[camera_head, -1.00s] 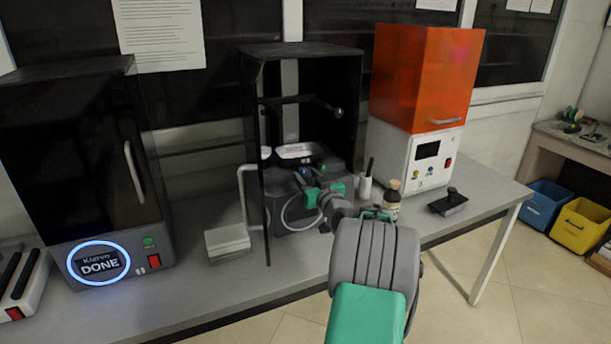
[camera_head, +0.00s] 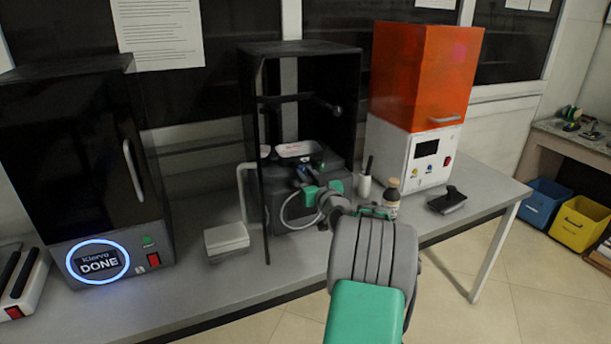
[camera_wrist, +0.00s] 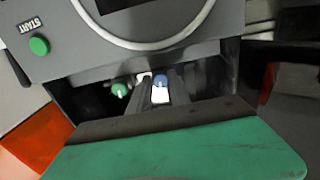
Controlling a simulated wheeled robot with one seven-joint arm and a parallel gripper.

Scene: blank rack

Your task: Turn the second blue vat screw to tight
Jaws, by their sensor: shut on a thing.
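The black open-fronted printer (camera_head: 305,55) stands mid-bench, with a pale vat (camera_head: 296,150) inside it. My gripper (camera_head: 305,176) reaches into its front, just below and in front of the vat. In the wrist view, the fingers of my gripper (camera_wrist: 160,92) are closed around a blue vat screw (camera_wrist: 160,80) with a white face. A green knob (camera_wrist: 119,90) sits to its left, apart from the fingers. My gripper partly hides the screw, and I cannot read whether it is tight. Any other blue screw cannot be made out.
A cabinet with a lit DONE ring (camera_head: 98,263) stands at the left, and an orange-hooded machine (camera_head: 420,80) at the right.

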